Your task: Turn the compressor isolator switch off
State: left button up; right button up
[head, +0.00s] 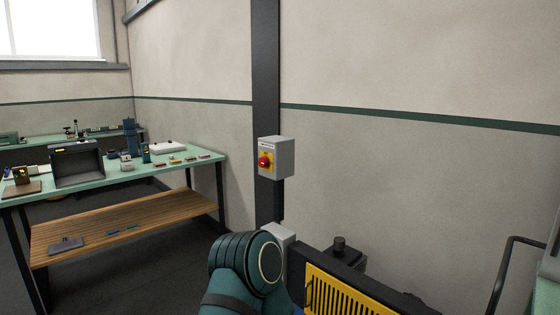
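I cannot read the knob's position at this size. A teal arm link of mine stands below the box, apart from it in the picture. Neither gripper is in view.
A dark column (266,60) runs up the wall. A yellow slatted guard (340,297) stands at the lower right, near a dark handrail (500,275). A green-topped workbench (100,188) with several tools is on the left. The wall right of the box is bare.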

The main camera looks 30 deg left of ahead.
aim_at(264, 162)
jog(key=i+j, duration=0.15)
jog(key=j, duration=0.2)
jog(key=i+j+z, duration=0.1)
jog(key=j, duration=0.25)
jog(key=i+j+z, duration=0.1)
jog(key=i+j, duration=0.15)
jog(key=j, duration=0.15)
jog(key=i+j, duration=0.1)
jog(key=j, duration=0.25)
jog(key=i+j+z, duration=0.1)
jog(key=j, duration=0.3)
jog(key=i, duration=0.05)
